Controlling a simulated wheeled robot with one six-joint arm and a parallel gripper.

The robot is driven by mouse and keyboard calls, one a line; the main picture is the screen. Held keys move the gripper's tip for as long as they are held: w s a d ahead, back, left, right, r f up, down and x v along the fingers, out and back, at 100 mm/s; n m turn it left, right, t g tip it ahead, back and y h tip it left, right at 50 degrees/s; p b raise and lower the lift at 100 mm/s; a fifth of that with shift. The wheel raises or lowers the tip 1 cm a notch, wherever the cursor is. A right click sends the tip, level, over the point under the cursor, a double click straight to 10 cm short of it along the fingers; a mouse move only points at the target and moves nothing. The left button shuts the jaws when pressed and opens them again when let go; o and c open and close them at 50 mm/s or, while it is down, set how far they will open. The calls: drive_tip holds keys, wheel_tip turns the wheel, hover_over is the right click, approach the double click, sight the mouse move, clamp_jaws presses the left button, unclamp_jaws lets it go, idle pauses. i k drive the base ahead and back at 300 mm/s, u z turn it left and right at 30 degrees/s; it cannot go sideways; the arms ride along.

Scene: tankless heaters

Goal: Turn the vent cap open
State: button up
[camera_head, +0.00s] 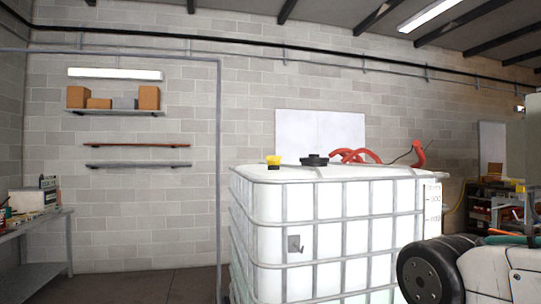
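A white caged tank (335,235) stands in the middle. On its top at the left front is a small yellow cap (273,160) on a black base. A wider black lid with a raised knob (314,160) sits to its right on the tank's top. Which of these two is the vent cap I cannot tell, nor how far either is turned. A white and black part of my arm (480,272) shows at the lower right, apart from the caps in the picture. My gripper's fingers do not show.
A thin grey pipe (218,180) runs down left of the tank. A workbench (40,217) stands at the far left, with open floor between. Cluttered shelving (492,205) stands at the right.

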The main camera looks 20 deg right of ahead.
sight(272, 160)
drive_tip(key=u, duration=2.3)
drive_tip(key=i, duration=3.95)
drive_tip(key=z, duration=2.5)
drive_tip(key=i, duration=3.2)
drive_tip(key=z, duration=0.05)
